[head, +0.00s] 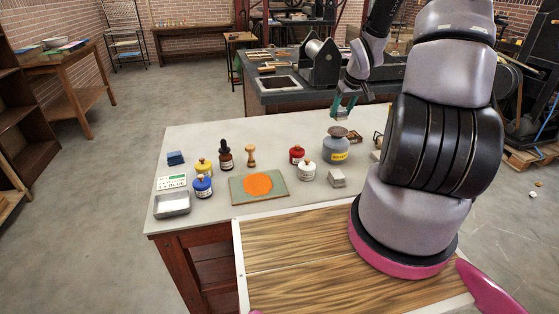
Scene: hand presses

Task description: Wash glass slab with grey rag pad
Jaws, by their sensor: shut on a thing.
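The glass slab (280,194) lies flat on the pale table, a greenish plate with a round orange patch of ink on it. My gripper (343,111) is above the back right part of the table, just over the grey plunger can (336,147) with a yellow label and a brownish dish top. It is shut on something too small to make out. Whether it touches the can's dish is not clear. A light grey block-like piece (337,178) lies on the table right of the slab; I cannot tell whether it is the rag pad.
Red (297,154), white (307,170), yellow (203,167) and blue (203,186) jars, a dropper bottle (226,155) and a wooden-handled tool (250,156) stand around the slab. A metal tray (172,204) is at the left edge.

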